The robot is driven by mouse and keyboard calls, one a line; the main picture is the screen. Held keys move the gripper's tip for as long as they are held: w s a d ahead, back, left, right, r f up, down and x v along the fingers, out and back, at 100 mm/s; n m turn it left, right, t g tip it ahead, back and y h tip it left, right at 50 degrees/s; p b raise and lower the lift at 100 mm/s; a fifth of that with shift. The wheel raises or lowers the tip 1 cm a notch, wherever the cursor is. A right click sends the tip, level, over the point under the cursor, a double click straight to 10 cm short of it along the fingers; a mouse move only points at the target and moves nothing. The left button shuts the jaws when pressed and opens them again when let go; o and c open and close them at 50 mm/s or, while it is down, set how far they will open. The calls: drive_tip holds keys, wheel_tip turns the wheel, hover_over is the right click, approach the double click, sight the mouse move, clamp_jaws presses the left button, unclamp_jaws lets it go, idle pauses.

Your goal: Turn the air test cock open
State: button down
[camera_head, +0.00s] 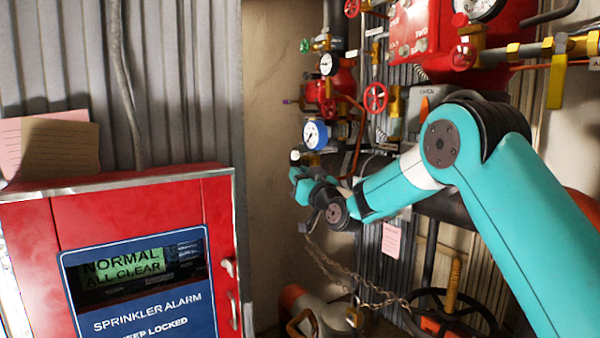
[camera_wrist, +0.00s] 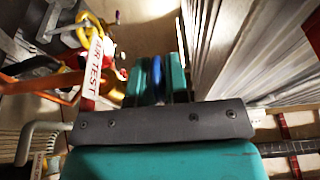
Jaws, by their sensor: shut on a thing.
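My gripper (camera_wrist: 157,78) is shut on a slim blue handle (camera_wrist: 156,72) in the wrist view, with a teal finger on each side of it. A white tag reading "AIR TEST" (camera_wrist: 96,58) hangs just left of the fingers. In the head view my gripper (camera_head: 303,184) is at the left end of the pipework, just below a blue-rimmed gauge (camera_head: 315,134). The handle is hidden there behind my gripper. The cock's body is mostly hidden too, so I cannot tell how far it is turned.
A red sprinkler alarm cabinet (camera_head: 130,195) stands at the left front. Red handwheels (camera_head: 375,97), gauges and brass valves crowd above and right of my gripper. A chain (camera_head: 345,280) hangs below. A yellow wheel (camera_wrist: 94,30) shows in the wrist view. Bare wall lies left of the gripper.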

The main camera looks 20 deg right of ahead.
drive_tip(key=g+p, duration=0.1)
drive_tip(key=g+h+p, duration=0.1)
drive_tip(key=g+p, duration=0.2)
drive_tip(key=g, duration=0.1)
drive_tip(key=shift+r+h+p, duration=0.25)
drive_tip(key=shift+h+p, duration=0.05)
drive_tip(key=shift+p, duration=0.05)
drive_tip(key=shift+w+f+g+h+p, duration=0.15)
drive_tip(key=shift+g+h+p, duration=0.25)
drive_tip(key=shift+g+p, duration=0.65)
drive_tip(key=shift+f+g, duration=0.1)
drive_tip(key=shift+g, duration=0.15)
drive_tip(key=c, duration=1.4)
unclamp_jaws()
drive_tip(key=b+v, duration=0.7)
drive_tip(key=v, duration=1)
drive_tip(key=shift+s+b, duration=0.25)
drive_tip(key=shift+b, duration=0.15)
